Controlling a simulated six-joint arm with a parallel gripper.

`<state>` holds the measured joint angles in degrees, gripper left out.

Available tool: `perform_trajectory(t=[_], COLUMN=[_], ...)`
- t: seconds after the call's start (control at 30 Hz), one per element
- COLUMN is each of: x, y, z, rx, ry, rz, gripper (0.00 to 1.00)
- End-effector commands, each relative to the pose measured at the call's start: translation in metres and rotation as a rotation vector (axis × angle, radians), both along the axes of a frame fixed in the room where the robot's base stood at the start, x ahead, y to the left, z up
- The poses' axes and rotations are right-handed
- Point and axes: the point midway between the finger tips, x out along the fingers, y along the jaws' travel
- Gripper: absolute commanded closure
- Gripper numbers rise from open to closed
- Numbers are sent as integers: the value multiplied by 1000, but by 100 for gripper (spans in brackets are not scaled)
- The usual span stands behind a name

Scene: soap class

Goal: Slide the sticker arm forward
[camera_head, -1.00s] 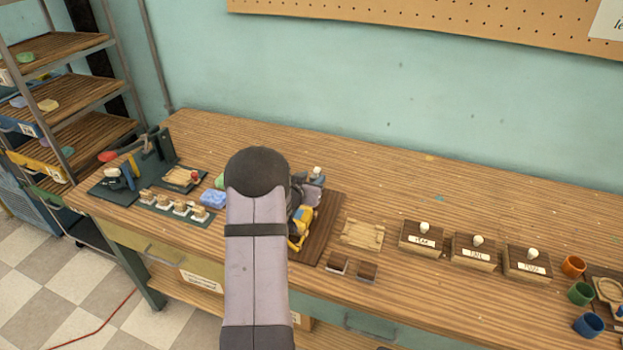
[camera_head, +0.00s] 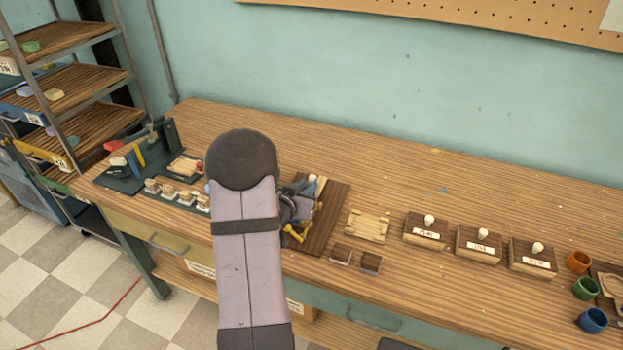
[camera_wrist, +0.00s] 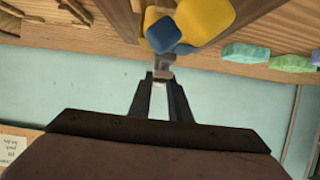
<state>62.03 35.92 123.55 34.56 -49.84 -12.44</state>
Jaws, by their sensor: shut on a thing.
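In the head view a dark wooden board (camera_head: 330,213) stands near the middle of the bench, with a small device bearing yellow parts (camera_head: 295,234) on it. My arm hides much of this device. In the wrist view, my gripper (camera_wrist: 161,78) is shut on a small grey piece (camera_wrist: 159,64), which appears to be part of the sticker arm. A rounded yellow part (camera_wrist: 206,18) and a blue part (camera_wrist: 163,34) sit just beyond it. How the grey piece joins these parts is hard to tell.
Right of the board are a pale wooden tray (camera_head: 366,227), two small dark-topped blocks, three labelled boxes with white knobs (camera_head: 481,243) and coloured cups (camera_head: 592,320). A green press-like fixture (camera_head: 140,165) and several small stamps are left. The bench behind is clear.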

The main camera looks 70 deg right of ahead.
Motion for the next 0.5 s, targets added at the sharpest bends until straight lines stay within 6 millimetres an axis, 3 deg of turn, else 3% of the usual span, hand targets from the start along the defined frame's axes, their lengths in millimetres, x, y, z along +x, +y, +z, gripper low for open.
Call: perform_trajectory(t=[0.37,0.4,0.47,0.5], x=[0,0,0,0], y=[7,7,7,7], z=[-1,-1,-1,-1], rx=[4,4,4,4], ry=[1,1,1,1], rz=[1,1,1,1], gripper=[100,76,64,64])
